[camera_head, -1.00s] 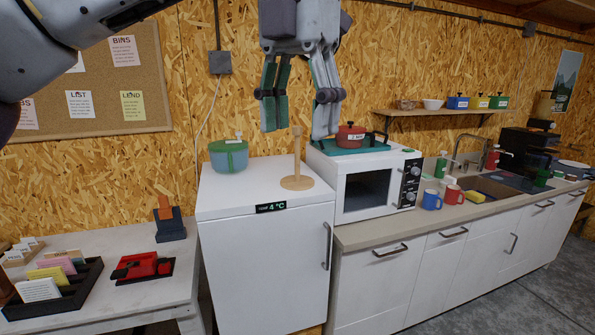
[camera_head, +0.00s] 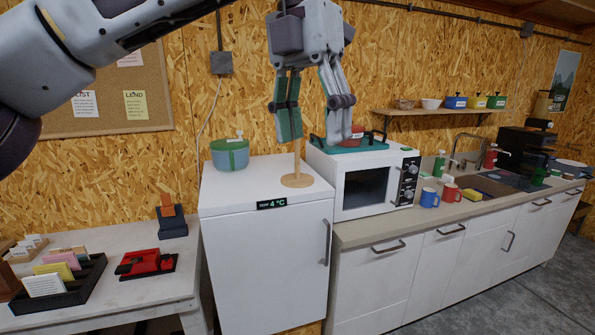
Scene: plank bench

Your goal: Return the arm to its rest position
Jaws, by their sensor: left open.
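My left arm comes in from the upper left across the cork board. Its gripper (camera_head: 316,138) hangs fingers-down, open and empty, in front of the gap between the fridge top and the microwave. The fingers overlap the upper part of a wooden peg stand (camera_head: 297,180) on the white fridge (camera_head: 262,240); I cannot tell whether they touch it. A red pot (camera_head: 357,134) sits on the teal tray (camera_head: 372,146) on the microwave, partly hidden by the right finger. My right gripper is not in view.
A teal pot (camera_head: 230,156) stands on the fridge's left. The microwave (camera_head: 366,188) stands on the counter (camera_head: 385,230), with blue (camera_head: 429,198) and red mugs (camera_head: 450,192) beside it. A wall shelf (camera_head: 440,110) holds small containers. A card rack (camera_head: 70,287) lies on the left table.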

